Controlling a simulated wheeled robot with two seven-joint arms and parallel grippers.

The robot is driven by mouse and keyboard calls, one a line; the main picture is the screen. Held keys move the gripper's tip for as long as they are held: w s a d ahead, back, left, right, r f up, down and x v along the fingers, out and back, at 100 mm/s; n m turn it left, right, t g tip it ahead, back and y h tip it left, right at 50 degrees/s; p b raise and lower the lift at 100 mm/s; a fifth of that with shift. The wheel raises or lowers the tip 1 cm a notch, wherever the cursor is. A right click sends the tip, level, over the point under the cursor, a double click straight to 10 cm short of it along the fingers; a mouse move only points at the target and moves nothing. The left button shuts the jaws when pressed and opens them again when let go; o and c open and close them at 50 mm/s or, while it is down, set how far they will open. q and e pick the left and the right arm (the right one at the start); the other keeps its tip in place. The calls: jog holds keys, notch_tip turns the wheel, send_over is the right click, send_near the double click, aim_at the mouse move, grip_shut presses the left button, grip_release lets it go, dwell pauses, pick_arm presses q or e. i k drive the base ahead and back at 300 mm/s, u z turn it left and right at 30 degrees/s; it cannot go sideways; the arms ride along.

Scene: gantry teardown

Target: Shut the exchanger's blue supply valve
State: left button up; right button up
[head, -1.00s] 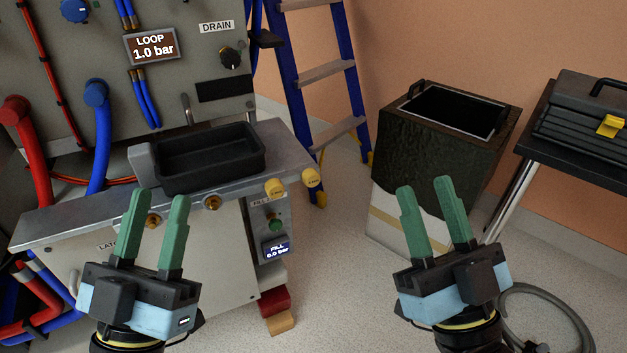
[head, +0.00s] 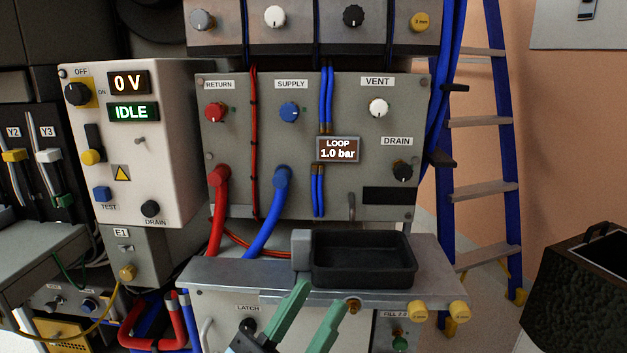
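The blue supply valve knob (head: 289,112) sits under the SUPPLY label on the grey exchanger panel (head: 345,103), in the upper middle of the head view. A small green mark shows just right of it. I cannot tell its setting for sure. My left gripper (head: 322,297) is at the bottom middle, in front of the bench and well below the knob. Its two green fingers are apart with nothing between them. My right gripper is out of view.
The red return knob (head: 215,112) is left of the blue one. A blue hose (head: 268,215) and a red hose (head: 217,220) come out below. A black tray (head: 362,265) stands on the bench. The loop display (head: 339,149) reads 1.0 bar. A ladder (head: 484,120) stands at right.

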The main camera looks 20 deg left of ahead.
aim_at(289, 112)
jog(key=k, duration=1.05)
jog(key=u, duration=1.1)
jog(key=i, duration=1.35)
jog(key=z, duration=0.25)
